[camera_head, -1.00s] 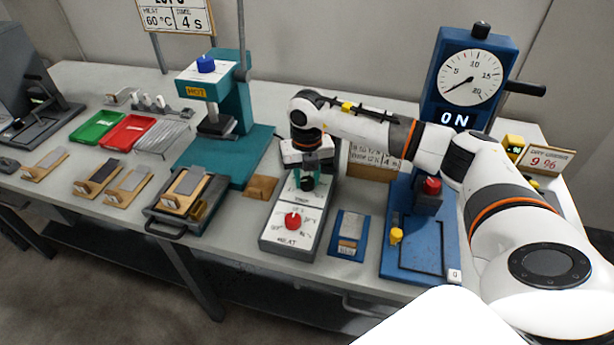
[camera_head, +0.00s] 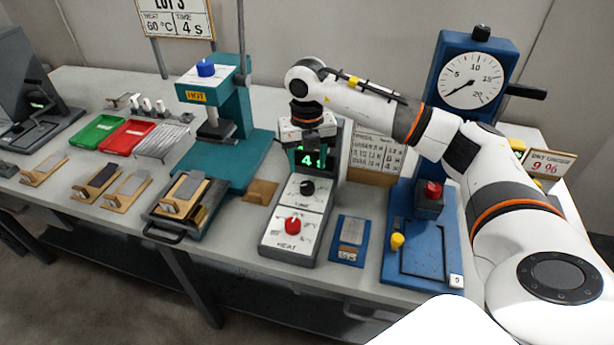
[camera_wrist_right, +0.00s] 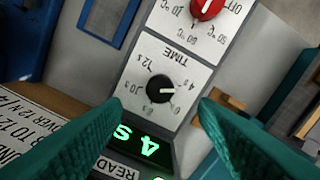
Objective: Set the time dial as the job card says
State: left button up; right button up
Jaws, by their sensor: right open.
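The grey control box (camera_head: 270,240) has a black time dial (camera_head: 307,187) above a red heat knob (camera_head: 293,225). In the right wrist view the time dial (camera_wrist_right: 160,88) has its white mark turned toward the 4 s label. The green display (camera_head: 310,160) shows 4 s; it also shows in the wrist view (camera_wrist_right: 135,140). My right gripper (camera_head: 310,152) is open and empty, over the display and apart from the dial. My left gripper is not in view.
A teal press (camera_head: 225,150) marked HOT stands left of the box. A blue gauge stand (camera_head: 465,85) with a lever is at the right. A blue tray (camera_head: 349,240) lies beside the box. Red (camera_head: 127,137) and green (camera_head: 97,132) trays are further left.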

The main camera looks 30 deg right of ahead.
aim_at(307, 184)
notch_tip(307, 184, up, 5)
jog(key=shift+r, duration=0.15)
dwell(0.6)
